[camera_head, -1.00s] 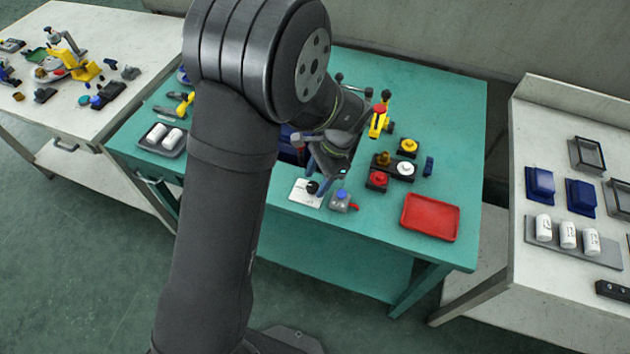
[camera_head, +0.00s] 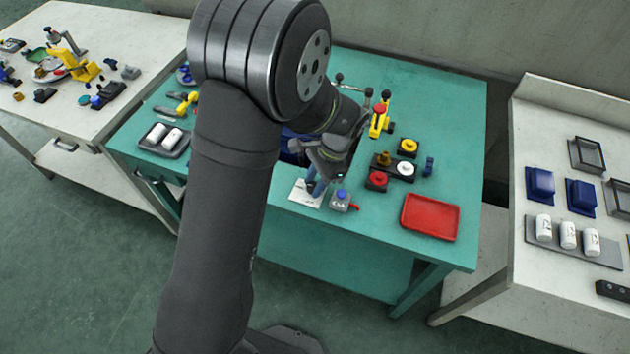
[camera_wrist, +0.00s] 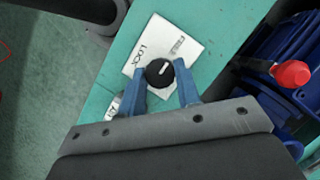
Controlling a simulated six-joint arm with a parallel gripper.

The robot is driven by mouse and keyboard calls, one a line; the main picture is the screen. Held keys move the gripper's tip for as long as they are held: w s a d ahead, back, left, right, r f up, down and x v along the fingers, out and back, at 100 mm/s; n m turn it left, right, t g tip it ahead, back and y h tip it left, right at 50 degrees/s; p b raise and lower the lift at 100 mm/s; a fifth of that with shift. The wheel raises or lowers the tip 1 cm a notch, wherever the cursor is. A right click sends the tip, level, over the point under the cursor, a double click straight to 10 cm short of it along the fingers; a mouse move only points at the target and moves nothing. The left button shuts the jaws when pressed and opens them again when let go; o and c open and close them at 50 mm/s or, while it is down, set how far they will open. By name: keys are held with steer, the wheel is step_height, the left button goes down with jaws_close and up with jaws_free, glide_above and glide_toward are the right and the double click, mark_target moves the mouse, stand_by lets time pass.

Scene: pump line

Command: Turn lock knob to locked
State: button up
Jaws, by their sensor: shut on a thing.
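The lock knob (camera_wrist: 159,73) is round and black with a white pointer line, mounted on a white plate (camera_wrist: 191,50) with the word LOCK printed at its upper left. The pointer line aims to the upper right in the wrist view, not at LOCK. My gripper (camera_wrist: 160,70) has its two blue fingers on either side of the knob, shut on it. In the head view the plate (camera_head: 299,195) lies at the teal table's front edge, and my gripper (camera_head: 314,190) largely hides the knob.
A grey block with a blue button (camera_head: 341,200) and red lever stands just right of the plate. Red, white and yellow knobs (camera_head: 404,169) and a red tray (camera_head: 430,216) are farther right. Blue parts with a red knob (camera_wrist: 290,74) show at right in the wrist view.

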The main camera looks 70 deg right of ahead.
steer(key=n+g+y, duration=0.1)
steer(key=n, duration=0.3)
steer(key=shift+w, duration=0.1)
steer(key=n+g, duration=0.2)
steer(key=n, duration=0.2)
steer(key=shift+w+n, duration=0.15)
steer(key=shift+n, duration=0.15)
steer(key=n+g, duration=0.1)
steer(key=n, duration=0.3)
steer(key=shift+w+n+g, duration=0.1)
steer(key=shift+n+g, duration=0.2)
steer(key=shift+g, duration=0.1)
steer(key=n+g, duration=0.1)
steer(key=n, duration=0.3)
steer(key=shift+h, duration=0.4)
steer(key=shift+n+g, duration=0.3)
steer(key=o, duration=1)
steer(key=shift+c, duration=0.2)
